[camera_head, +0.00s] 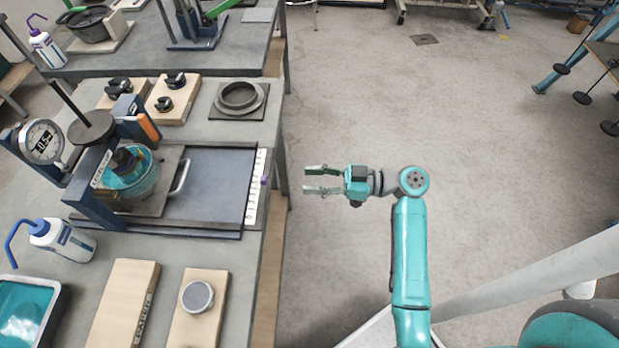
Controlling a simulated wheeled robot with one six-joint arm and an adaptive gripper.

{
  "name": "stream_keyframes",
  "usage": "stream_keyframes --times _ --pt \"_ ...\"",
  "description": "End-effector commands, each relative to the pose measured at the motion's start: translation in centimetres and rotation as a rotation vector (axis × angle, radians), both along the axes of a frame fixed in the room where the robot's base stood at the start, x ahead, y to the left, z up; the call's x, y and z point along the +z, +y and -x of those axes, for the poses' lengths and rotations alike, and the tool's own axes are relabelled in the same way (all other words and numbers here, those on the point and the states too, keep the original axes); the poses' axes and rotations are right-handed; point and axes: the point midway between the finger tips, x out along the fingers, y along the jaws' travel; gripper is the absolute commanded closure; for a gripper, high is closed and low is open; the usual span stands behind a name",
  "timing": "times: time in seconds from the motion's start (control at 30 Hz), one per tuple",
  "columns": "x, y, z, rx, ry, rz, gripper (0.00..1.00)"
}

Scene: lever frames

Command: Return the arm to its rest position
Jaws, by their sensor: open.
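My gripper (322,180) is open, with its two fingers apart and nothing between them. It points left toward the workbench and hangs over the floor just right of the bench's edge. My teal arm (410,255) rises from the bottom of the view and bends left at the wrist. No gripper part appears to touch the bench, though the exact gap is hard to tell.
The workbench (256,262) fills the left side. It carries a lever frame (85,205) with a dial gauge (41,141), a wash bottle (62,240), wooden boards (125,300) and a teal-filled tray (58,300). The floor (480,130) to the right is open.

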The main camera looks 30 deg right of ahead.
Motion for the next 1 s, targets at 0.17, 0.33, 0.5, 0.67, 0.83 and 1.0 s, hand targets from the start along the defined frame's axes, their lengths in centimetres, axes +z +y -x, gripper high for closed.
stream_keyframes --times 0.17,0.33,0.5,0.67,0.83,1.0 --pt "0.0 0.0 0.0 0.000 0.000 0.000 0.58" --pt "0.0 0.0 0.0 0.000 0.000 0.000 0.58" --pt "-0.8 0.6 0.1 -0.019 0.034 -0.006 0.58" --pt "-4.4 3.0 0.8 -0.126 0.187 -0.030 0.58" --pt "-9.5 5.5 3.1 -0.304 0.394 -0.039 0.58" --pt "-13.5 6.8 6.9 -0.489 0.544 -0.022 0.58"
